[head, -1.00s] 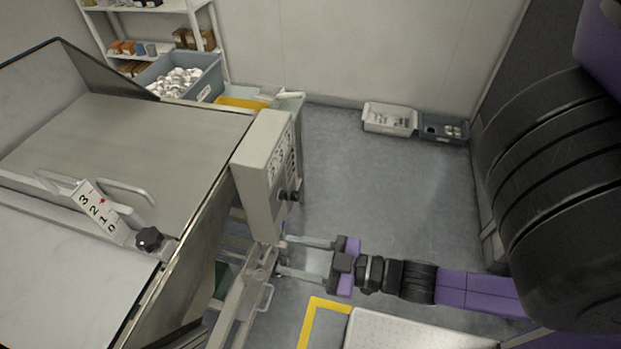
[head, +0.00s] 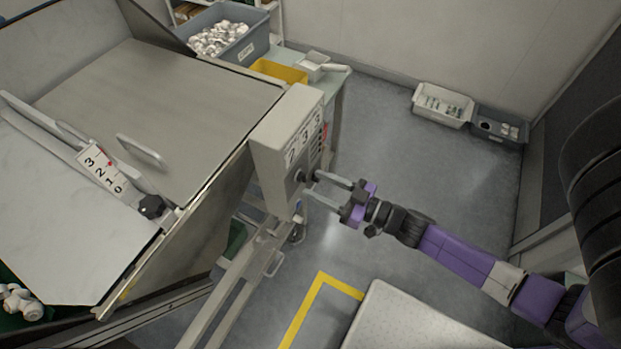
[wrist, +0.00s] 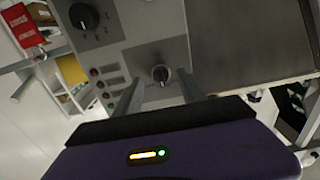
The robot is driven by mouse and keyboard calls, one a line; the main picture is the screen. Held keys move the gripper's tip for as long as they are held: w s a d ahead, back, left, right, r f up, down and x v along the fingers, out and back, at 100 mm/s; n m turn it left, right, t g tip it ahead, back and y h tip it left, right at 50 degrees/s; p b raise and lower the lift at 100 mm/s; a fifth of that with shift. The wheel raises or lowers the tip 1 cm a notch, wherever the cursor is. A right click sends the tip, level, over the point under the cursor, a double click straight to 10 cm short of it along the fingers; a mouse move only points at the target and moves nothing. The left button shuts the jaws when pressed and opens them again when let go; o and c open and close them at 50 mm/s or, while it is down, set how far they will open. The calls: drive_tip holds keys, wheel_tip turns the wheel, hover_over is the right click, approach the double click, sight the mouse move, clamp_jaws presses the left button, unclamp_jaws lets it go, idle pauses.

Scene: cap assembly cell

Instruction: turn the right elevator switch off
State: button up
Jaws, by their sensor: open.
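The grey control box (head: 285,140) stands beside the large metal hopper in the head view. A small black rotary switch (wrist: 160,73) is on its panel in the wrist view; in the head view a black knob (head: 299,177) shows low on the box. My gripper (head: 313,184) is open, with its fingers reaching to the panel on either side of this switch. In the wrist view the switch lies between the fingertips, with a clear gap each side. I cannot tell whether the fingers touch the panel. The frames show no label confirming it as the right elevator switch.
A larger black dial (wrist: 84,17) and several small buttons (wrist: 95,72) sit left of the switch. A red sign (wrist: 22,25) is farther left. The hopper (head: 160,90) stands left of the box. Open floor (head: 400,170) lies to the right.

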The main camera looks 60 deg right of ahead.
sight(306, 181)
drive_tip(key=shift+w+a, duration=0.1)
drive_tip(key=shift+w, duration=1.4)
drive_tip(key=shift+c, duration=0.5)
clamp_jaws()
drive_tip(key=shift+d+r+n+b, duration=0.1)
drive_tip(key=shift+n+b, duration=0.4)
drive_tip(key=shift+n, duration=1.75)
drive_tip(key=shift+d+n+b, duration=0.1)
drive_tip(key=shift+n+b, duration=0.4)
drive_tip(key=shift+n, duration=1.75)
